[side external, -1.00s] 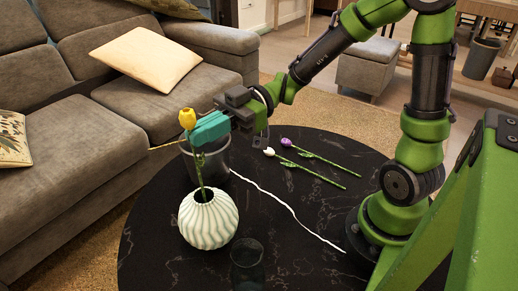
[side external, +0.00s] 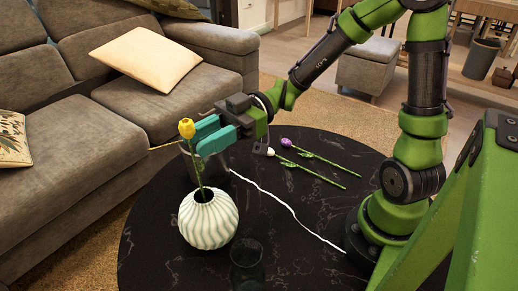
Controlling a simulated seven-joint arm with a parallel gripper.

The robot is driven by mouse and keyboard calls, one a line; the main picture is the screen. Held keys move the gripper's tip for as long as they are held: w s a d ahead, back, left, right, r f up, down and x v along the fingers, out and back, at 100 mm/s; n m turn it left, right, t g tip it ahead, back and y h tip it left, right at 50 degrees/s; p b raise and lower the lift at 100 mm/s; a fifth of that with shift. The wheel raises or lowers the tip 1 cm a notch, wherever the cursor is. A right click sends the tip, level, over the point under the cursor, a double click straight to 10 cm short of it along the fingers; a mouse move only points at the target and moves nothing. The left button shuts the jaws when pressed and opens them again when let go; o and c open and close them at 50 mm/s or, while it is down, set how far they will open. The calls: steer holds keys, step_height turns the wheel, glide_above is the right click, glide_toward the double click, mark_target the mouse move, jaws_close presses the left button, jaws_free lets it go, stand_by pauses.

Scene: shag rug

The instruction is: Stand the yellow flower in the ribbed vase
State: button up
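The yellow flower (side external: 187,130) stands upright with its green stem down in the mouth of the white ribbed vase (side external: 208,220). The vase is upright on the round black table, and its lower stem is hidden inside. My gripper (side external: 203,139), with teal fingers, is just right of the flower at the height of its upper stem. The fingers are spread apart with a visible gap, and nothing shows held between them.
A dark grey bucket-like pot (side external: 187,166) stands behind the vase, partly hidden by my gripper. A dark glass (side external: 246,262) stands in front. A white flower (side external: 271,152) and a purple flower (side external: 286,142) lie on the black table (side external: 310,235). A grey sofa (side external: 70,150) borders the left.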

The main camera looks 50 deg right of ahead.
steer(key=s+d+r, duration=0.1)
steer(key=d+r, duration=0.4)
steer(key=r, duration=0.2)
stand_by(0.8)
steer(key=shift+r, duration=0.1)
stand_by(0.5)
